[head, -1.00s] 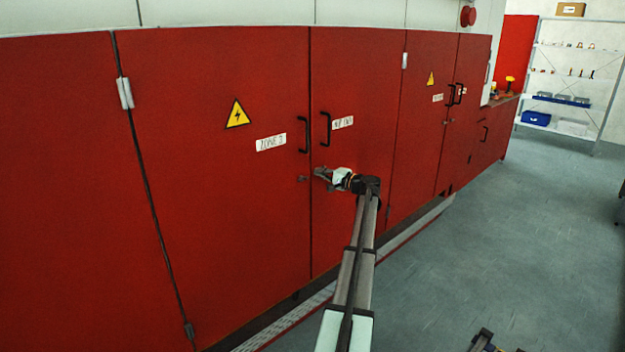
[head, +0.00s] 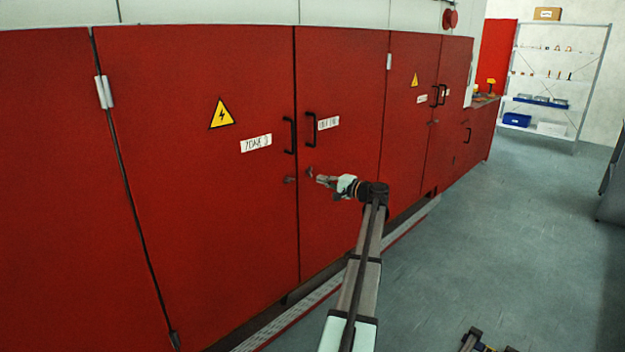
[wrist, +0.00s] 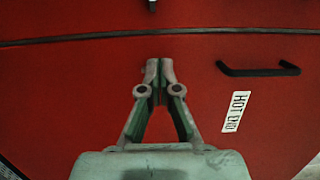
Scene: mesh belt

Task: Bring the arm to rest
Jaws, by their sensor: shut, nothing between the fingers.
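My gripper (head: 322,181) is in front of the red cabinet's right-hand door (head: 340,110), near the seam between two doors and below the black handles. It is shut with nothing in it. In the wrist view, my gripper's fingertips (wrist: 159,65) meet, pointing toward the door seam. A small latch (head: 309,171) on the right-hand door is just left of the fingertips, with a small gap in the head view. Another small latch (head: 290,180) is on the left-hand door. Both doors look closed.
A black handle (wrist: 258,70) and a "HOT END" label (wrist: 236,111) are beside my gripper in the wrist view. A low grated ledge (head: 320,293) runs along the cabinet base. A shelf rack (head: 560,75) stands at the back right. The grey floor (head: 480,230) is largely clear.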

